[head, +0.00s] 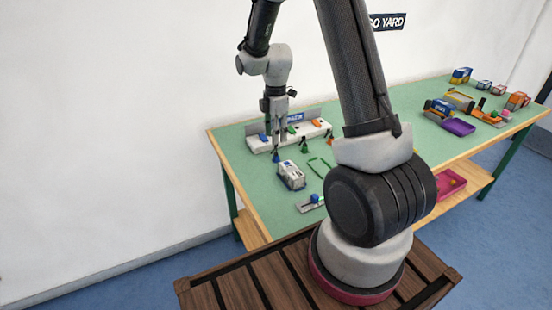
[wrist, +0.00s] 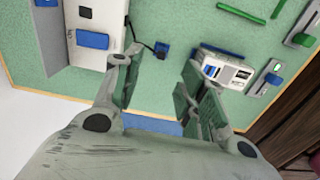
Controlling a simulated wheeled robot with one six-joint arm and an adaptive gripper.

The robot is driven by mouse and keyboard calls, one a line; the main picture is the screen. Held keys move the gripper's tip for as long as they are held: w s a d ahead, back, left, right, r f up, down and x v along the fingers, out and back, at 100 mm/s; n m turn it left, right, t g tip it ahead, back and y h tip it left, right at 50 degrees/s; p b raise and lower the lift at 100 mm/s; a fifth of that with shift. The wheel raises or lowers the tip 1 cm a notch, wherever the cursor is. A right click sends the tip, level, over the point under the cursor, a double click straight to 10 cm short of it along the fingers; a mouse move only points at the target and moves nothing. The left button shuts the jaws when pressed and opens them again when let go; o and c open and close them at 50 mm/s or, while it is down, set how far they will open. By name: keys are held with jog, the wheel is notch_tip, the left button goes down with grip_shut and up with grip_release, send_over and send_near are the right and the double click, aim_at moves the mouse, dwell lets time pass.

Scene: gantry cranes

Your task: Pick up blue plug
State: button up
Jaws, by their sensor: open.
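The blue plug (head: 276,157) is on the green mat just in front of the white rack (head: 262,146). In the wrist view the blue plug (wrist: 162,47) shows as a small blue block beyond the fingertips, with a dark cord running towards the white rack (wrist: 117,12). My gripper (head: 274,132) points down at the rack's front edge, above the plug. In the wrist view my gripper (wrist: 161,75) has its fingers apart with nothing between them. The exact height gap to the plug is hard to judge.
A white and grey box (head: 291,175) stands close in front of the plug; it also shows in the wrist view (wrist: 225,72). A green plug (head: 305,145) and an orange one (head: 331,140) stand to the right. Small vehicles and a purple tray (head: 458,127) fill the far right.

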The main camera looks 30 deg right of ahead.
aim_at(276, 157)
jog(key=shift+f, duration=0.3)
notch_tip(276, 157, down, 7)
jog(key=shift+f, duration=0.15)
jog(key=shift+s, duration=0.1)
grip_shut()
